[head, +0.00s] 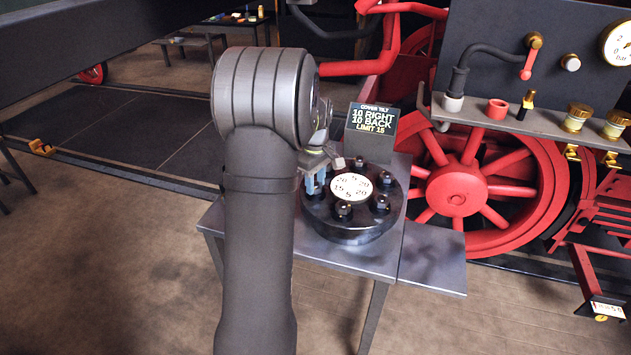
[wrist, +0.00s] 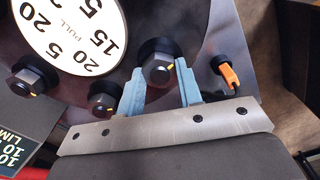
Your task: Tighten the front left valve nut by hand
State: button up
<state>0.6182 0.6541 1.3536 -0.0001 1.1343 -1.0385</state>
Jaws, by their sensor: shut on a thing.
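The round black valve cover (head: 345,230) lies on a grey stand, with dark hex nuts around a white dial (head: 351,187). My gripper (head: 317,182) reaches down at the cover's left edge in the head view. In the wrist view its two light blue fingers (wrist: 160,75) stand on either side of one nut (wrist: 158,64), shut on it. That nut bears a small yellow mark. My fingers hide it in the head view. Two other nuts, (wrist: 103,98) and (wrist: 36,74), show left of it in the wrist view. The front nut (head: 343,210) is clear of my gripper.
A sign (head: 371,130) behind the cover reads "COVER TILT 10 RIGHT 10 BACK LIMIT 15". An orange forked piece (wrist: 229,75) is right of my fingers in the wrist view. A red wheel (head: 458,190) and a shelf with fittings (head: 545,125) stand at right.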

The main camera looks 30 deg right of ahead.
jog(key=m, duration=1.3)
jog(key=shift+m, duration=0.3)
jog(key=shift+r, duration=0.1)
dwell(0.3)
jog(key=o, duration=1)
notch_tip(320, 180, up, 17)
jog(key=shift+r, duration=0.2)
jog(key=shift+f, duration=0.15)
